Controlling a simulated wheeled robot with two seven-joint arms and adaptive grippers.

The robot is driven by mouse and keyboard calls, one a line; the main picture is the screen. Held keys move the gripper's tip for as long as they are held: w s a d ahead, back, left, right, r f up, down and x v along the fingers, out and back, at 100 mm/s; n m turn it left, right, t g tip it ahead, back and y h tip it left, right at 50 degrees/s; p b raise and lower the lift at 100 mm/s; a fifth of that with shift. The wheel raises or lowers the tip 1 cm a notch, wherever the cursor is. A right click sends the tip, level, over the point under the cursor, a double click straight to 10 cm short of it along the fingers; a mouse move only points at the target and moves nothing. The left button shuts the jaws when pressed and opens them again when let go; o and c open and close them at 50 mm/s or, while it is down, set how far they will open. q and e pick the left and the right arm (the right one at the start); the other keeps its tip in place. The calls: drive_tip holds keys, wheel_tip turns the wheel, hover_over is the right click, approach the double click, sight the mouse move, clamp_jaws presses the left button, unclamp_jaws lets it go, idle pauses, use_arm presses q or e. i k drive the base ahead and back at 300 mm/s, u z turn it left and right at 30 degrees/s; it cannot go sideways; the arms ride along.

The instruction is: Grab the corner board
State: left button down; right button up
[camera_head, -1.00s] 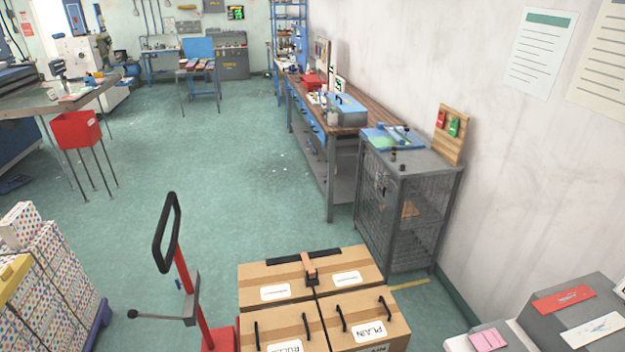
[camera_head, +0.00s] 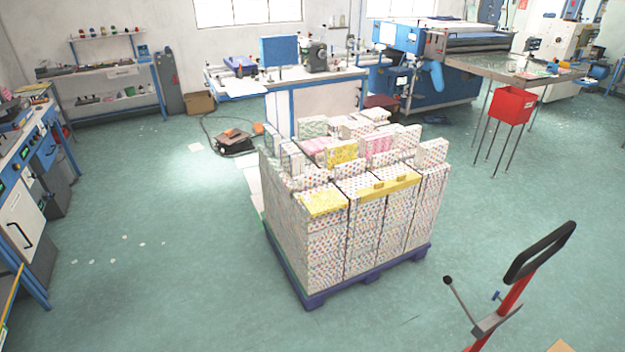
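A tall stack of dotted, wrapped paper (camera_head: 330,250) stands on a blue pallet (camera_head: 372,276) in the middle of the view. A yellow board-like strip (camera_head: 402,179) lies along the top front edge of the stack, towards its right side. Another yellow piece (camera_head: 322,203) covers the top at the front left corner. I cannot tell for sure which of these is the corner board. Neither of my grippers is in view.
A red pallet-jack handle (camera_head: 512,296) stands at the lower right. A red bin on legs (camera_head: 512,105) is behind right. A worktable (camera_head: 312,96) and a blue machine (camera_head: 440,82) stand behind the stack.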

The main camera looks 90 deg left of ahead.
sight(381, 189)
drive_tip(key=u, duration=2.8)
drive_tip(key=i, duration=0.85)
drive_tip(key=u, duration=0.3)
